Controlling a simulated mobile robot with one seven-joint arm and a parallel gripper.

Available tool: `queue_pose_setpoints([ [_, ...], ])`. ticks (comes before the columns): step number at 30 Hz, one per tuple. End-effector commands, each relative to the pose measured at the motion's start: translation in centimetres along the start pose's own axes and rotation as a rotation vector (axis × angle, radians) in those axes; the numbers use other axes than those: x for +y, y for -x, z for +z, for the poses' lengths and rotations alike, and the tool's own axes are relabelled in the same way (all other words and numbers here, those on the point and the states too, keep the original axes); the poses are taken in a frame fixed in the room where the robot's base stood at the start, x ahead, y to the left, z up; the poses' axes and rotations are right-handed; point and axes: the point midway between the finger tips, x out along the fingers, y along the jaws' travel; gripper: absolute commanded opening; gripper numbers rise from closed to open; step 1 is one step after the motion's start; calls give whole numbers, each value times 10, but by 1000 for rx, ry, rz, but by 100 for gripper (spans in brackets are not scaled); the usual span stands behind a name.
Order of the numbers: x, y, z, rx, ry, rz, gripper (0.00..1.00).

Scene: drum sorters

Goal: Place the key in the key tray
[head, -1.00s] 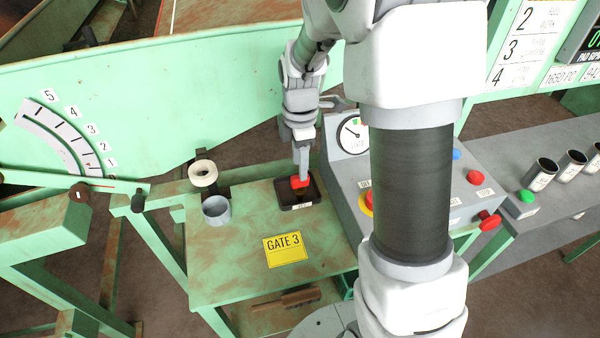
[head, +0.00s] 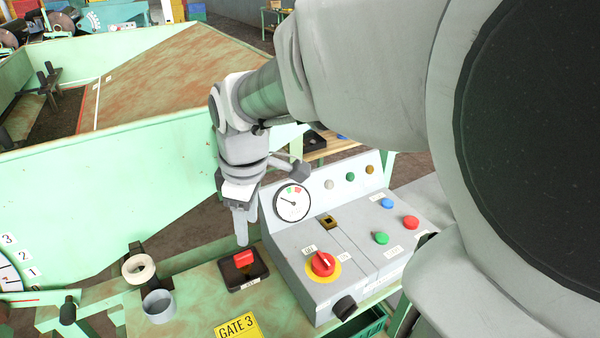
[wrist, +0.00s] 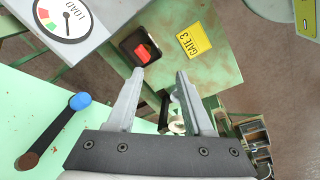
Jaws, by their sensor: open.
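The key shows as a red-headed piece (head: 243,258) lying in the black key tray (head: 262,277) on the green table. In the wrist view the red key (wrist: 142,53) sits inside the black tray (wrist: 124,48), clear of the fingers. My gripper (head: 242,240) is just above and behind the tray in the head view. In the wrist view my gripper (wrist: 160,78) has its two fingers apart with nothing between them. Any metal shaft of the key is too small to make out.
A grey control console (head: 330,245) with a gauge, buttons and a red rotary switch stands right of the tray. A grey cup (head: 158,306) and a white roll (head: 139,268) stand to the left. A yellow GATE 3 label (head: 238,327) lies on the table in front.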

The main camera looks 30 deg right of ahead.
Motion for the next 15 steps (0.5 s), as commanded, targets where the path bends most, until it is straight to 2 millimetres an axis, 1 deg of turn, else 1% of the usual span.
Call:
queue_pose_setpoints([
  [1, -8, 31, 3, 67, -68, 72, 52],
  [3, -19, 40, 11, 96, -183, 94, 52],
  [9, -50, 57, 36, 193, -506, 140, 52],
  [15, -71, 62, 54, 277, -751, 156, 52],
])
